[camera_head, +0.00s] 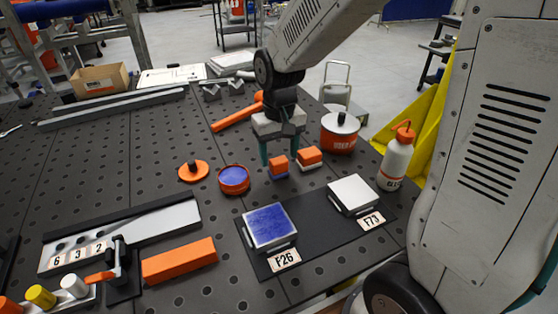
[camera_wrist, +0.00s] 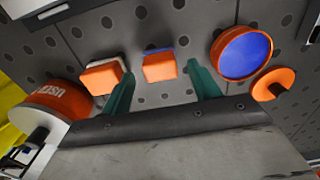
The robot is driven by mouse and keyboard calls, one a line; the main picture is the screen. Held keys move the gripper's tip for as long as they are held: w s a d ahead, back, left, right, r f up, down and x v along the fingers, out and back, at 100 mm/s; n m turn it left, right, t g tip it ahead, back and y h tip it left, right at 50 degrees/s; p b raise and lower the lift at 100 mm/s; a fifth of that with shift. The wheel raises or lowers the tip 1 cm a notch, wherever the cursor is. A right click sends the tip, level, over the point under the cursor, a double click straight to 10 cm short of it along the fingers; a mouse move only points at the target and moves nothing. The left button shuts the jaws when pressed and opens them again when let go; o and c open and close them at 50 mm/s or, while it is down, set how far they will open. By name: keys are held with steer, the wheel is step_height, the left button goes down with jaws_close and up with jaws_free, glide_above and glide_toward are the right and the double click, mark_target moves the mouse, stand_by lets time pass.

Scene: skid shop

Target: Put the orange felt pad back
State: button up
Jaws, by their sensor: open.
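Two small orange blocks lie side by side on the dark perforated table. One has a blue underside (camera_head: 279,169) and also shows in the wrist view (camera_wrist: 159,67). The other has a white underside (camera_head: 310,157) and shows left of it in the wrist view (camera_wrist: 101,78). I cannot tell which is the felt pad the task names. In the wrist view the fingers (camera_wrist: 160,74) stand either side of the blue-edged block, with gaps; I see no contact.
An open tin of blue paste (camera_head: 233,181) and its orange lid (camera_head: 193,172) are left of the blocks. A blue-topped plate (camera_head: 267,226) and a bare plate (camera_head: 352,193) sit in front. An orange-white pot (camera_head: 340,137) and bottle (camera_head: 397,160) stand right.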

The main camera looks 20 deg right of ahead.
mark_target(279, 160)
step_height(279, 160, up, 9)
steer(key=s+d+r, duration=0.1)
steer(key=s, duration=1)
steer(key=s+d+r+t, duration=0.1)
steer(key=s+d+r, duration=0.1)
steer(key=s, duration=0.9)
